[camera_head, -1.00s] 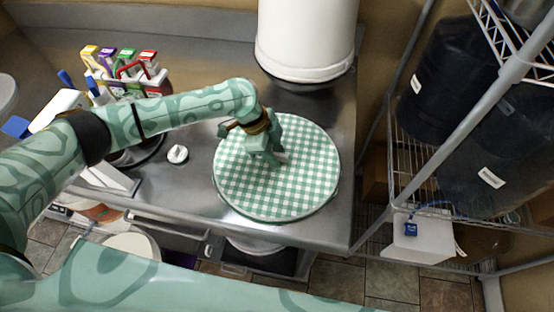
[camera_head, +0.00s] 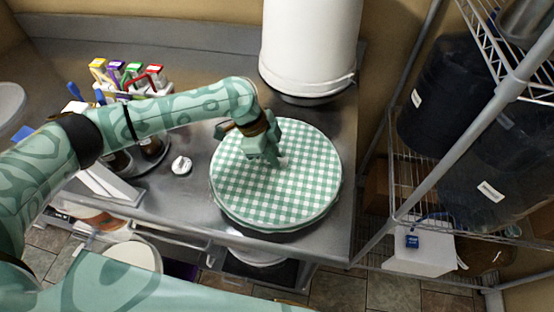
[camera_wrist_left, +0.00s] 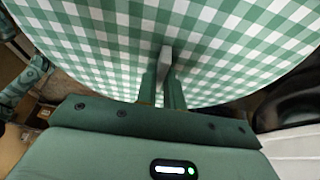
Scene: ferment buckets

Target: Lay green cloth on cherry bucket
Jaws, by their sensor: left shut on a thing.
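My right gripper is out of view.
A caddy of coloured-topped bottles (camera_head: 125,75) stands at the back left of the counter (camera_head: 345,135). A small white knob-like item (camera_head: 181,165) lies left of the cloth. A wire shelf (camera_head: 420,205) with dark containers (camera_head: 470,165) stands right. A white lid or bucket (camera_head: 133,257) is below the counter.

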